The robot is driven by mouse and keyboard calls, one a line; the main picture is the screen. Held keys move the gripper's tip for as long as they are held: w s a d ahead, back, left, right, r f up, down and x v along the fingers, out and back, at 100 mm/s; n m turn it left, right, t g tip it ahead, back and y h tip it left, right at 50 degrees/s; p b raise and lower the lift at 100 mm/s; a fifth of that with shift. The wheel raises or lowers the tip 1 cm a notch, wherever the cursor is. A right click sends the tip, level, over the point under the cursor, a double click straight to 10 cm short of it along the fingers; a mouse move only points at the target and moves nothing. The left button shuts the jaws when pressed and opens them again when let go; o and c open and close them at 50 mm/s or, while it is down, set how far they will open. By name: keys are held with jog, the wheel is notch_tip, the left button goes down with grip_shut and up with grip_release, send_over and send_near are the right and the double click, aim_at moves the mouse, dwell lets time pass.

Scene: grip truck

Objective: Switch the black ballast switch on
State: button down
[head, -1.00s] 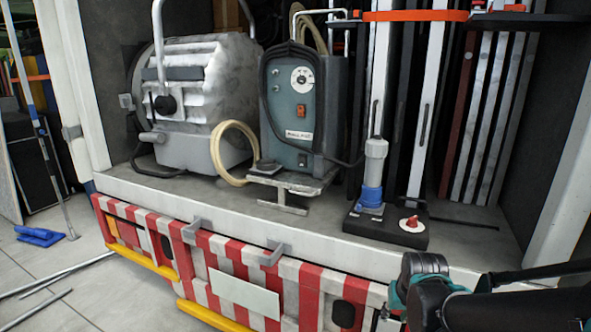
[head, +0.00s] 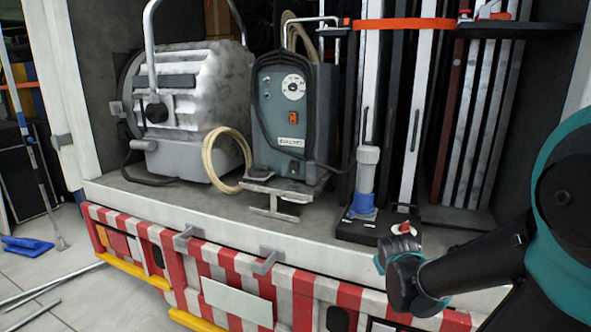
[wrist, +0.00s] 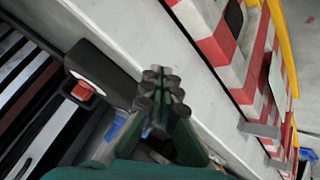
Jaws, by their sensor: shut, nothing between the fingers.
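A black box (head: 362,229) stands on the truck bed's edge, with a red switch (head: 404,227) on a white plate. The red switch also shows in the wrist view (wrist: 82,91), at left on the black box (wrist: 108,78). A grey and blue plug (head: 364,190) stands on this box. A grey-blue ballast unit (head: 290,108) with a dial and an orange rocker (head: 292,118) stands to its left. My gripper (wrist: 160,85) is shut and empty, close to the black box and apart from the switch in the wrist view. In the head view it partly covers the box's right end.
A large lamp (head: 185,100) stands at left on the bed. Upright panels and poles (head: 470,120) fill the right side, with an orange strap (head: 400,24) across. The red and white bumper (head: 290,300) has grey brackets (head: 267,260). A cream cable (head: 225,160) loops beside the ballast.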

jog(key=w+a+r+n+t+y, duration=0.1)
jog(key=w+a+r+n+t, duration=0.3)
jog(key=w, duration=0.4)
jog(key=w+a+r+n+t+y, duration=0.1)
jog(key=w+a+r+n+t, duration=0.1)
jog(key=w+a+r+n, duration=0.35)
jog(key=w+a+r+n+t+y, duration=0.1)
jog(key=w+a+r+n+y, duration=0.1)
jog(key=a, duration=0.3)
jog(key=w+a+r+n+t+y, duration=0.1)
jog(key=w+a+r+n+y, duration=0.1)
jog(key=a+n, duration=0.3)
jog(key=w+a+r+n+y, duration=0.3)
jog(key=a+n+y, duration=0.1)
jog(key=a, duration=0.3)
jog(key=shift+w+t, duration=0.35)
jog(key=shift+t, duration=0.05)
jog(key=shift+w, duration=0.1)
send_near(292, 163)
jog(key=a, duration=0.1)
jog(key=w+a, duration=0.1)
jog(key=a, duration=0.1)
jog(key=shift+a, duration=0.35)
jog(key=w, duration=0.2)
jog(key=shift+w+d+r, duration=0.1)
jog(key=shift+w+d, duration=0.15)
jog(key=shift+d, duration=0.15)
jog(key=shift+w+d+r, duration=0.15)
jog(key=shift+w+d, duration=0.05)
jog(key=shift+w, duration=0.6)
